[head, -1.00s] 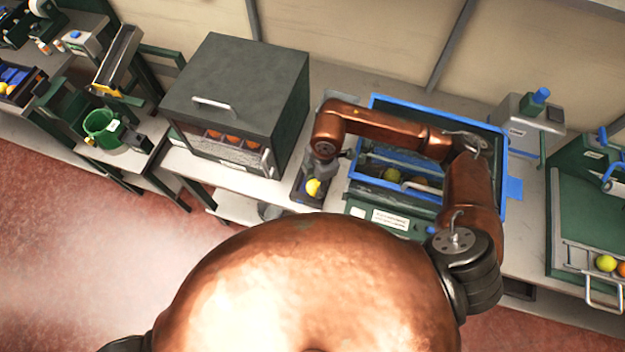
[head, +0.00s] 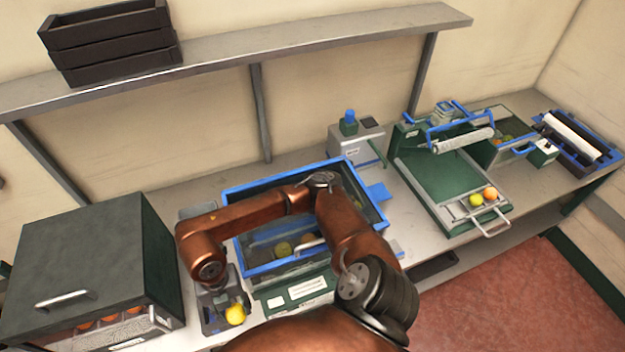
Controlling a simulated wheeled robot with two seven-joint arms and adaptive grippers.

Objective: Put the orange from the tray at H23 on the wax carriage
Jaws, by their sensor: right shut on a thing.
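A yellow-orange fruit (head: 235,314) shows at the lower left, over a small dark tray (head: 208,326). My right gripper (head: 226,304) points down there and is shut on this fruit; the wrist hides much of the fingers. I cannot tell whether the fruit still touches the tray. No H23 label can be read. The likely wax carriage (head: 458,209) is a pale frame with a handle at the front of a green roller machine (head: 437,170). My left gripper is not in view.
A blue-rimmed bin (head: 235,190) with fruit in it lies under my right arm. A dark cabinet (head: 90,260) stands at left. A grey device (head: 352,150) stands between bin and roller machine.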

